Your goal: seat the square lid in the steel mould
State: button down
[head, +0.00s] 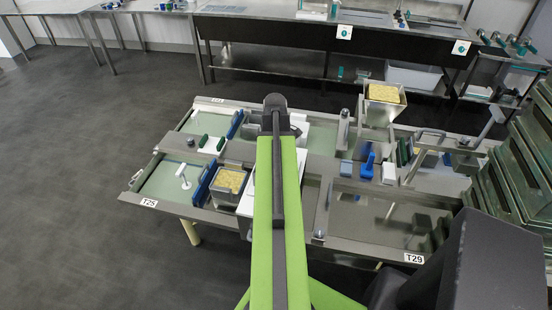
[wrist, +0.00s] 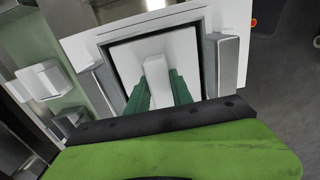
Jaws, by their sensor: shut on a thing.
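In the wrist view my gripper (wrist: 158,88) has its green fingers shut on the upright white handle (wrist: 155,70) of the square white lid (wrist: 125,58). The lid lies inside a square frame that looks like the steel mould (wrist: 221,68), with grey metal parts at both sides. A dark gap shows along the lid's far, left and right edges. Its near edge is hidden by my gripper. I cannot tell how deep the lid sits. In the head view my green arm hides the gripper and most of this spot.
A white board (wrist: 239,18) surrounds the frame. In the head view a steel mould of curd (head: 228,183) stands left of my arm, and another (head: 383,95) stands at the back right. Blue and white tools (head: 367,163) lie right of my arm on the steel table (head: 350,240).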

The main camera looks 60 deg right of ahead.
jog(key=shift+f+b, duration=0.35)
jog(key=shift+f, duration=0.05)
jog(key=c, duration=1.1)
grip_release()
jog(key=shift+o, duration=0.2)
notch_tip(320, 180, up, 10)
jog(key=p, duration=1)
jog(key=shift+r, duration=0.1)
